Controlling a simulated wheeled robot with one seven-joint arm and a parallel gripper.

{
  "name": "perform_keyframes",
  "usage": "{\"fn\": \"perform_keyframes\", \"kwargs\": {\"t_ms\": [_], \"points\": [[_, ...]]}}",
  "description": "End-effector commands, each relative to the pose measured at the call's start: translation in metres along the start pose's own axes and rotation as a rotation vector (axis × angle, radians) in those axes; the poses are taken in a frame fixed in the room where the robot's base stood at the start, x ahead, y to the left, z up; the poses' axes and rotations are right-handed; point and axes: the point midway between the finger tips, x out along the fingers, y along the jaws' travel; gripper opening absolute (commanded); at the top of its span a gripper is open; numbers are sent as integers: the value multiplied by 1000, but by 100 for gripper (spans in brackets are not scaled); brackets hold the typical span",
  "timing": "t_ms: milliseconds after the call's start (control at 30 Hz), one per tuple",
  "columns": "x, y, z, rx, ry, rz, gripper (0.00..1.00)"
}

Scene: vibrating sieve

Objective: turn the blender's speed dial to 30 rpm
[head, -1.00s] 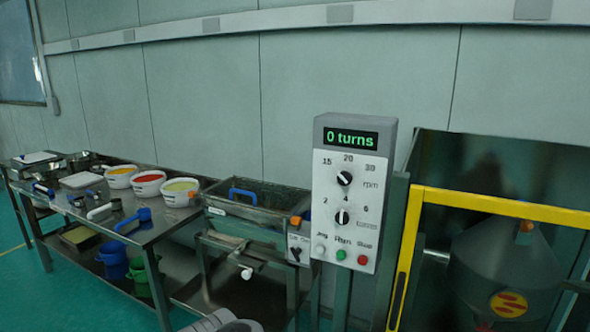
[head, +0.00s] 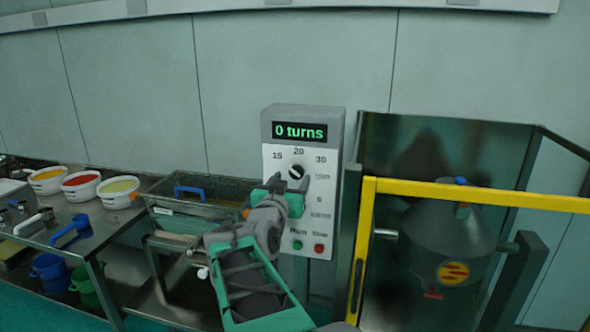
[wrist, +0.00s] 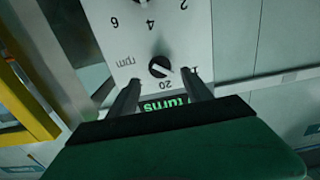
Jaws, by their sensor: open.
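The control box (head: 334,125) stands upright with a green display reading "0 turns". Its black rpm speed dial (head: 297,172) sits below the marks 15, 20 and 30. In the wrist view, which sees the panel upside down, the dial (wrist: 159,66) has its white pointer line toward the 15 side. My gripper (head: 290,183) is open in front of the panel, its fingers one on each side of the dial and slightly short of it in the wrist view (wrist: 161,78). I cannot tell whether they touch it. My gripper and arm hide most of the turns dial.
Green Run (head: 297,245) and red Stop (head: 319,248) buttons are low on the panel. A yellow guard frame (head: 450,192) around a grey blender drum (head: 447,245) stands to the right. A steel table (head: 85,240) with tubs and a sieve tray (head: 195,205) is at left.

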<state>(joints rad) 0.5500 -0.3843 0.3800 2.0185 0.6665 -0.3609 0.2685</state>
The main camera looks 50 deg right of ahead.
Motion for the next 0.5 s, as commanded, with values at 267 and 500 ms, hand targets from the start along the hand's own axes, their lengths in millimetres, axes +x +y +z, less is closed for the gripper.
{"fn": "perform_keyframes", "kwargs": {"t_ms": [267,500], "points": [[46,0,-1,-1,-3,0,58],[50,-1,1,0,-3,-3,58]]}}
